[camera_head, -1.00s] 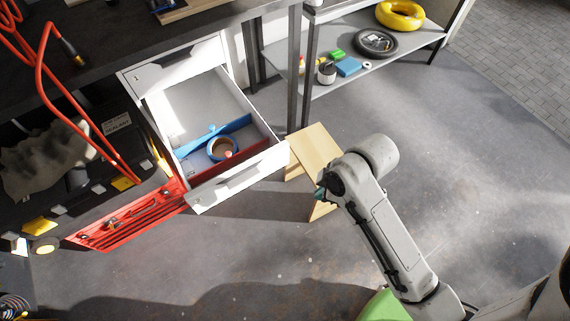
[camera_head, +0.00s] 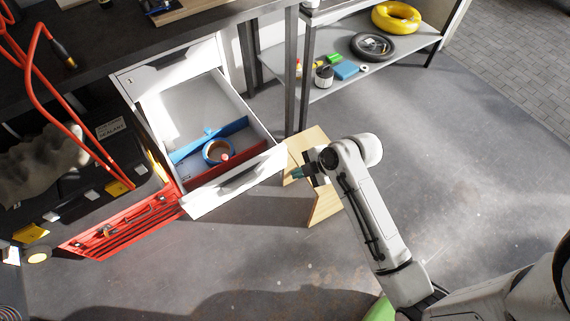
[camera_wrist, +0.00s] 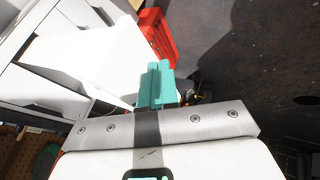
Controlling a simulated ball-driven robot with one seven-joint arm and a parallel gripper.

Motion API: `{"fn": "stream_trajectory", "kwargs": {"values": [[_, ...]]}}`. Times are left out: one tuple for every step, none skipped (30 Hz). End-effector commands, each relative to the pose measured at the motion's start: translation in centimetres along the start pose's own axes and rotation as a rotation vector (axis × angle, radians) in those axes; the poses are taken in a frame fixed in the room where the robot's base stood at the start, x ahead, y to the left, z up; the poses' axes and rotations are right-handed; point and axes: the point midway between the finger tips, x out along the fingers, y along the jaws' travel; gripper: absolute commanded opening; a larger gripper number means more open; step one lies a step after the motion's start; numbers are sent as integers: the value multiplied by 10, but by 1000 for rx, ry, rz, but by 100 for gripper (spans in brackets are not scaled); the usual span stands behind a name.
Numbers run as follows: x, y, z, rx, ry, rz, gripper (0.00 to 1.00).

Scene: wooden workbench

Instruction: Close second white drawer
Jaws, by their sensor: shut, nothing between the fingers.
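The second white drawer (camera_head: 236,181) is pulled well out of its white cabinet (camera_head: 172,64), below a shut top drawer.
A red crate-like case (camera_head: 125,222) lies left of the drawer and shows in the wrist view (camera_wrist: 158,35). A wooden step stool (camera_head: 322,200) stands under my gripper. A metal shelf (camera_head: 345,82) is behind.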

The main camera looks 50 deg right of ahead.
Motion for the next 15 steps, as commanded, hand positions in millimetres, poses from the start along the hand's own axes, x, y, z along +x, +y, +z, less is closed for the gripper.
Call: {"fn": "stream_trajectory", "kwargs": {"values": [[11,-1,0,0,0,-3,0],[17,-1,0,0,0,-3,0],[24,0,0,0,-1,-3,0],[30,0,0,0,0,-2,0],[35,0,0,0,0,-3,0],[38,6,-1,-1,0,2,0],[39,12,-1,-1,-1,3,0],[41,16,-1,-1,-1,3,0],[43,20,0,0,-1,2,0],[45,23,0,0,-1,2,0],[47,25,0,0,-1,1,0],[49,28,0,0,-1,1,0],[50,30,0,0,-1,1,0],[50,32,0,0,-2,1,0],[52,33,0,0,-2,0,0]]}}
